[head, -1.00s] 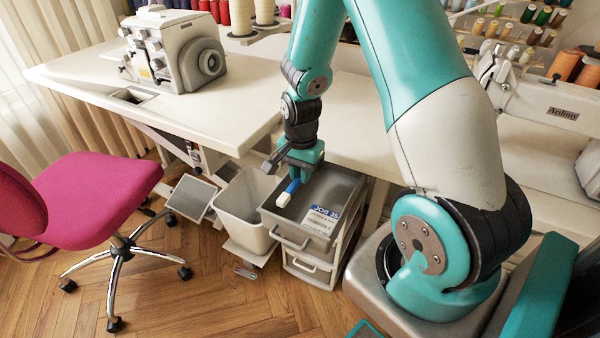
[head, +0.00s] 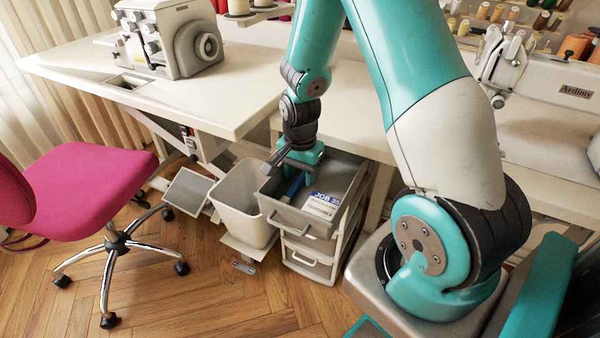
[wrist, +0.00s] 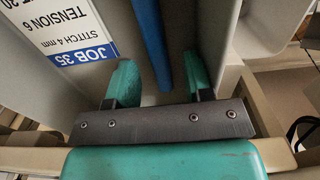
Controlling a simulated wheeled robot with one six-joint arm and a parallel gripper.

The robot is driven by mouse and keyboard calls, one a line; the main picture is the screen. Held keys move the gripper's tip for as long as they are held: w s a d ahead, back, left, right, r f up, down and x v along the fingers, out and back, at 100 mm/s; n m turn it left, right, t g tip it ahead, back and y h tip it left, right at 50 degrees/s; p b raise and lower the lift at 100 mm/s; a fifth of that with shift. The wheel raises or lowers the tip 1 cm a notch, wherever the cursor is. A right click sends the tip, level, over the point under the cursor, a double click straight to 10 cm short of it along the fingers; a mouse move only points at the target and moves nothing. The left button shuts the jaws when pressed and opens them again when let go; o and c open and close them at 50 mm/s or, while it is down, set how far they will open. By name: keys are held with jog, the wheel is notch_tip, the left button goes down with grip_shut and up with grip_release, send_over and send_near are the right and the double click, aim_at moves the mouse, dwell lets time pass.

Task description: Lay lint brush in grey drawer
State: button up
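The lint brush (head: 294,186) shows as a blue handle inside the grey drawer (head: 291,216), near its left wall; its white head is hidden in the head view. In the wrist view the blue handle (wrist: 149,40) runs between the two teal fingers of my gripper (wrist: 160,82), with a gap on each side. My gripper (head: 301,164) is open, low inside the pulled-out drawer near its left side.
A white card marked JOB 35 (head: 322,205) lies in the drawer, right of the brush. A pale bin (head: 240,205) stands close left of the drawer. The white tabletop (head: 215,95) is above and behind. A pink chair (head: 85,180) stands at far left.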

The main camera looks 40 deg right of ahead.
jog(key=shift+r, duration=0.1)
notch_tip(320, 180, up, 17)
jog(key=p, duration=0.3)
jog(key=shift+p, duration=0.35)
jog(key=shift+r, duration=0.1)
dwell(0.3)
jog(key=s+a+r+n+y, duration=0.2)
jog(key=s+a+r+n, duration=0.3)
jog(key=s+a+n, duration=0.45)
jog(key=s+a+r+n+y, duration=0.2)
jog(key=s+a+r+n, duration=0.3)
jog(key=a+n, duration=0.65)
notch_tip(320, 180, up, 14)
jog(key=s+a+p, duration=0.2)
jog(key=p, duration=1.2)
jog(key=shift+s+a+p, duration=0.15)
jog(key=shift+s+p, duration=0.15)
